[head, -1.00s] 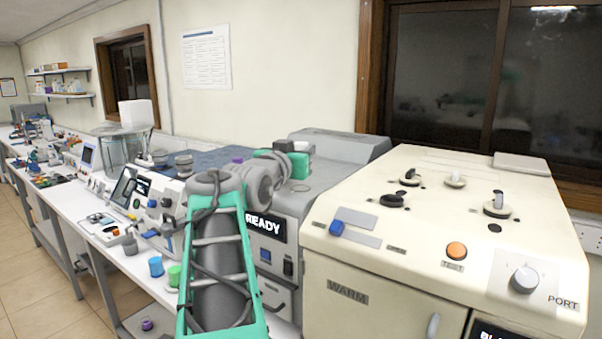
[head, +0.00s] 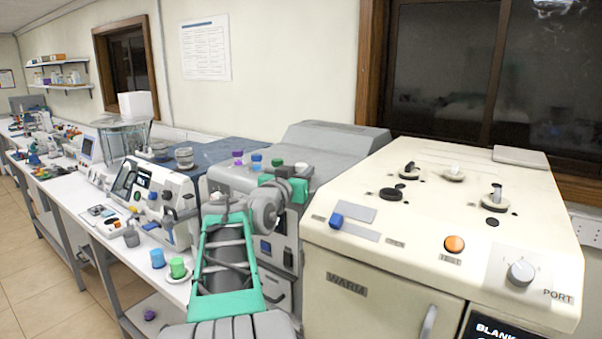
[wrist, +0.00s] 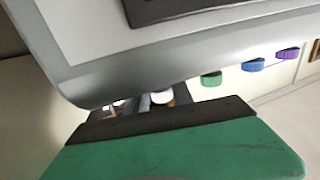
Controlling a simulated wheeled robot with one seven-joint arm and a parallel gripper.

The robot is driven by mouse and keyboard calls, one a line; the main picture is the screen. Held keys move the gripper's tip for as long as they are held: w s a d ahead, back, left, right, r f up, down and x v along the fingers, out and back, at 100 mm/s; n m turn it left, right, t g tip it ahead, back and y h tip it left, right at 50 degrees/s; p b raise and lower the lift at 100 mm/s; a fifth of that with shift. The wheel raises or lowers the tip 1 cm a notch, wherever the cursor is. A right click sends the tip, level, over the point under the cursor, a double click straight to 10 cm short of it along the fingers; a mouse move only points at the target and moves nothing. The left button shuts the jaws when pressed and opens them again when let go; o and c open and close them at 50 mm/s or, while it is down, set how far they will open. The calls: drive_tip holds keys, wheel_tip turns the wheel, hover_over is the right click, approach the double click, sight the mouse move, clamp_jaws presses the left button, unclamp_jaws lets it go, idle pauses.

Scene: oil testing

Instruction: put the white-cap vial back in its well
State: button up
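The white-cap vial shows as a white cap (head: 301,166) at the right end of a row of capped vials on the grey machine. My gripper (head: 298,185) is beside and below this cap and appears shut on the vial. In the wrist view the white cap (wrist: 162,97) shows just past the dark edge of my green gripper. The vial's lower part and its well are hidden, so I cannot tell how deep it sits. The fingertips are mostly hidden too.
Purple-cap (head: 238,156), blue-cap (head: 256,160) and green-cap (head: 277,163) vials stand left of the white cap, close to my gripper. A cream machine (head: 400,240) with knobs stands close on the right. Blue (head: 157,258) and green (head: 177,267) cups stand on the bench at left.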

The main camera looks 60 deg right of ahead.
drive_tip(key=o, duration=0.4)
drive_tip(key=shift+r, duration=0.15)
drive_tip(key=shift+r+p, duration=0.3)
drive_tip(key=shift+p, duration=0.25)
drive_tip(key=a+b, duration=0.4)
drive_tip(key=a, duration=0.8)
drive_tip(key=w+a+f+n+t+y, duration=0.3)
drive_tip(key=w+a+f+n+y, duration=0.3)
drive_tip(key=a+f, duration=0.5)
drive_tip(key=w+a+f+n+t+y, duration=0.3)
drive_tip(key=w+a+f+n+y, duration=0.15)
drive_tip(key=w+a+f, duration=0.55)
drive_tip(key=s+a+f+n+g+y, duration=0.1)
drive_tip(key=s+a+f+n+y, duration=0.1)
drive_tip(key=a, duration=0.6)
drive_tip(key=s+a+f+n+g+y, duration=0.1)
drive_tip(key=s+a+f+n+y, duration=0.1)
drive_tip(key=a+f, duration=0.4)
drive_tip(key=s+a+f+n+g+y, duration=0.1)
drive_tip(key=s+a+f+n+y, duration=0.2)
drive_tip(key=s+a, duration=0.3)
drive_tip(key=shift+s+a+f+g+y, duration=0.15)
drive_tip(key=shift+a+f, duration=0.15)
drive_tip(key=shift+a, duration=0.35)
drive_tip(key=shift+w+a+f+g, duration=0.1)
drive_tip(key=shift+a+f, duration=0.15)
drive_tip(key=shift+a, duration=0.35)
drive_tip(key=shift+s+a+f+g+y, duration=0.15)
drive_tip(key=shift+a+f, duration=0.15)
drive_tip(key=shift+a, duration=0.35)
